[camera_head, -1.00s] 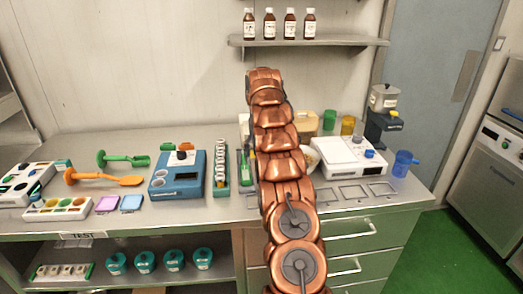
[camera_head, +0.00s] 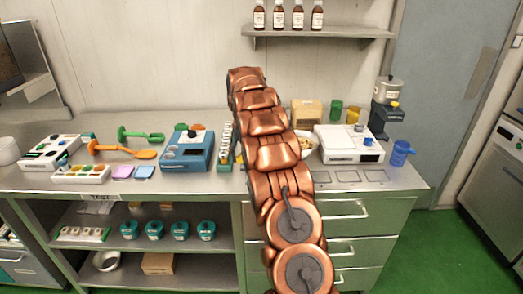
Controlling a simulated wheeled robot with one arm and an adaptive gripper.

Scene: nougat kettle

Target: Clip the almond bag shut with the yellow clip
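My copper arm rises through the middle of the view and bends away over the bench. My gripper is not visible; the arm hides whatever lies at its far end. A tan block-like thing (camera_head: 306,112) stands at the back of the bench, just right of my arm; I cannot tell whether it is the almond bag. A small yellow piece (camera_head: 395,104) shows on the dark blue device at the right; it is too small to identify as the yellow clip. No clip is clearly visible elsewhere.
A white bowl (camera_head: 308,143) is partly behind my arm. Right of it stand a white appliance (camera_head: 348,144), green cup (camera_head: 336,109), yellow cup (camera_head: 353,113) and blue jug (camera_head: 400,153). Left are a blue machine (camera_head: 187,150) and orange scoop (camera_head: 122,150). A bottle shelf (camera_head: 320,31) hangs above.

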